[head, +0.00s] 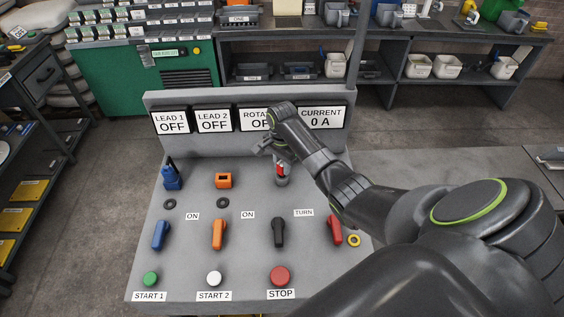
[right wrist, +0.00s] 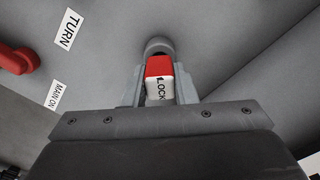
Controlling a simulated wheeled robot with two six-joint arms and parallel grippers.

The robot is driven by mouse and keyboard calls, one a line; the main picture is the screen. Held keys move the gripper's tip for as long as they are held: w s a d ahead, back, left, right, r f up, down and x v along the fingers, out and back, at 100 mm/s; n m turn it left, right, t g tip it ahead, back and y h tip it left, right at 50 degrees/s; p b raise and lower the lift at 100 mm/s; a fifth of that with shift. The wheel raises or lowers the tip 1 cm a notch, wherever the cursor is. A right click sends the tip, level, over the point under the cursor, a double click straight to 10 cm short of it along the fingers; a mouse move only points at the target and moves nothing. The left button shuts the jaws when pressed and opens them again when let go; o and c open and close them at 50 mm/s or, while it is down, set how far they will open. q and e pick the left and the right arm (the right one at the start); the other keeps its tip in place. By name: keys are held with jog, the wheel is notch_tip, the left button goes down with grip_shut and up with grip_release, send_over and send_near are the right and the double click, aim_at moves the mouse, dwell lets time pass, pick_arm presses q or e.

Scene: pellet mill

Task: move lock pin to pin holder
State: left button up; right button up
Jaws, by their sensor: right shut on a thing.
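The lock pin (right wrist: 158,75) has a red top and a white face marked LOCK. My right gripper (right wrist: 158,92) is shut on it, one grey finger on each side. In the head view the red of the pin (head: 281,169) shows below my right gripper (head: 279,158), over the upper right of the sloped grey panel. A round grey socket (right wrist: 157,46) is just beyond the pin, and its base shows on the panel (head: 282,182). I cannot tell whether the pin sits in it, or whether it is the pin holder. My left gripper is out of view.
The grey control panel (head: 190,261) carries blue, orange, black and red handles (head: 336,231), with push buttons (head: 280,276) along the front. A blue device (head: 172,178) and an orange device (head: 223,181) stand at its upper left. The display wall (head: 148,97) rises behind.

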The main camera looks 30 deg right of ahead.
jog(key=shift+f, duration=0.6)
jog(key=shift+f, duration=0.1)
dwell(0.3)
jog(key=o, duration=2.1)
jog(key=shift+o, duration=0.2)
